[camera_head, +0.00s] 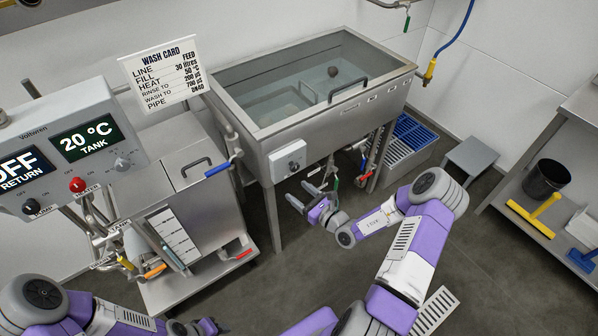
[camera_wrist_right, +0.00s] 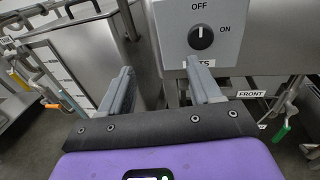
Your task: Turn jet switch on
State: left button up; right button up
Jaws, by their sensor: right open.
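The jet switch is a black round knob (camera_wrist_right: 201,37) on a grey box, with OFF printed above and ON to its right. Its white mark points up to OFF. A label under the box is partly hidden by a finger and reads "TS". In the head view the switch box (camera_head: 288,161) is on the front of the steel tank. My right gripper (camera_head: 299,194) is open and empty, just below and in front of the box. In the right wrist view my right gripper (camera_wrist_right: 158,72) has the knob above its right finger, apart from it. My left gripper (camera_head: 207,327) is partly cut off at the bottom edge.
The water-filled tank (camera_head: 257,135) stands behind the switch. Valves with a green handle (camera_wrist_right: 281,132) are near the right finger.

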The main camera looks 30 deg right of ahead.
aim_at(296, 168)
jog(key=w+d+h, duration=0.1)
jog(key=w, duration=0.1)
jog(key=w+d+m+h+b, duration=0.1)
jog(key=w, duration=0.1)
jog(key=w+d+m+t+h, duration=0.1)
jog(key=w+d, duration=0.1)
jog(key=shift+w+r+b, duration=0.2)
jog(key=shift+r+b, duration=0.05)
jog(key=shift+b, duration=0.15)
jog(key=shift+w+r, duration=0.1)
jog(key=shift+w, duration=0.6)
